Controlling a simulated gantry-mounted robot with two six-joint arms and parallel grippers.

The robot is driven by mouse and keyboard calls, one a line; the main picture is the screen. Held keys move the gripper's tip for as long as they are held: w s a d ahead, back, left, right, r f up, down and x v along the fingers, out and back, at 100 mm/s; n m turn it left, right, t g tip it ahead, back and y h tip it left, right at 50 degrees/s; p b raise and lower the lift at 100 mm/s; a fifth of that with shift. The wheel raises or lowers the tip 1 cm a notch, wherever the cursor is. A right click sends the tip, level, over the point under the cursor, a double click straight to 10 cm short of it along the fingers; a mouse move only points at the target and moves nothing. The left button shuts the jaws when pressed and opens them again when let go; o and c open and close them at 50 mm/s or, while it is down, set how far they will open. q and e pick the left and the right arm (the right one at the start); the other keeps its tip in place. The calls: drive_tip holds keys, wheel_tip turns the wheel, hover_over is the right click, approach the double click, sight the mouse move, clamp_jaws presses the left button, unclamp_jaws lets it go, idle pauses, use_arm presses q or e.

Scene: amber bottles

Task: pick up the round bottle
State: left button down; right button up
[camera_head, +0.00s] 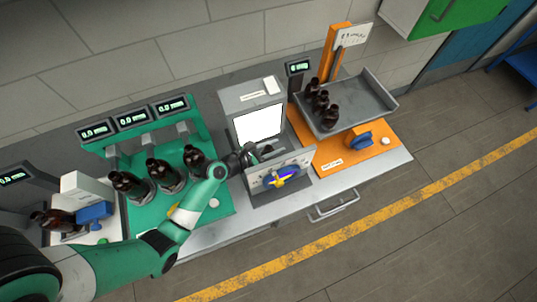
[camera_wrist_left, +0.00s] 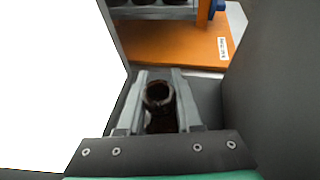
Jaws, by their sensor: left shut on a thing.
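My left gripper (camera_head: 251,155) reaches into the grey station with the lit white panel. In the left wrist view its two grey fingers (camera_wrist_left: 161,85) are shut on a dark amber bottle (camera_wrist_left: 158,98). The bottle's open mouth faces the camera; its lower body is mostly hidden between the fingers, so I cannot tell its full shape. In the head view the bottle is small and dark beside the fingers (camera_head: 266,151). I cannot tell whether it touches the station floor. My right gripper is not in view.
Three dark bottles (camera_head: 163,173) stand on the green station. Another bottle (camera_head: 44,217) is at far left. Grey walls (camera_wrist_left: 262,75) stand close beside the gripper.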

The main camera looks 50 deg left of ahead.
use_arm(q)
drive_tip(key=shift+s+f, duration=0.1)
drive_tip(key=shift+f, duration=0.1)
wheel_tip(320, 180, up, 10)
drive_tip(key=p, duration=0.5)
drive_tip(key=shift+r, duration=0.15)
